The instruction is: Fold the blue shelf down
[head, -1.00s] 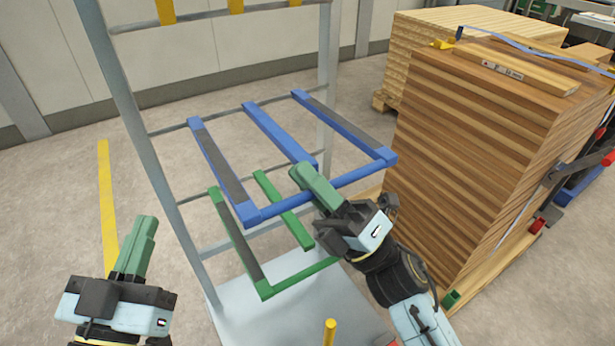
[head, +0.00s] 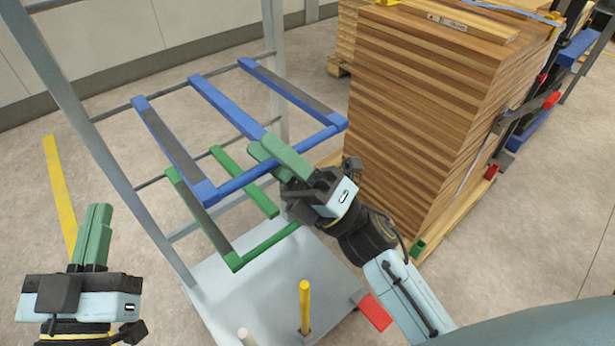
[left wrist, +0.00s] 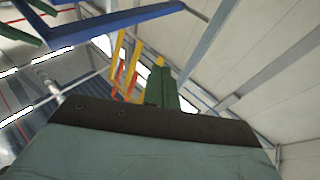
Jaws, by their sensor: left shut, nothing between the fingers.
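The blue shelf (head: 160,138) is a frame of several arms joined by a round front bar. It sticks out roughly level from the grey rack (head: 85,125). My right gripper (head: 270,146) is at the front bar, by the end of the middle arm. Its green fingers overlap the bar, and I cannot tell if they are closed on it. My left gripper (head: 95,212) is shut and empty, left of the rack and apart from the shelf. The left wrist view shows its fingers (left wrist: 161,72) together, with the blue shelf (left wrist: 112,20) above left.
A green shelf (head: 200,215) sticks out just below the blue one. Yellow shelf arms (left wrist: 120,50) show in the left wrist view. A tall wood stack (head: 425,130) stands right of the rack. A yellow post (head: 305,305) rises from the rack's base plate (head: 250,280).

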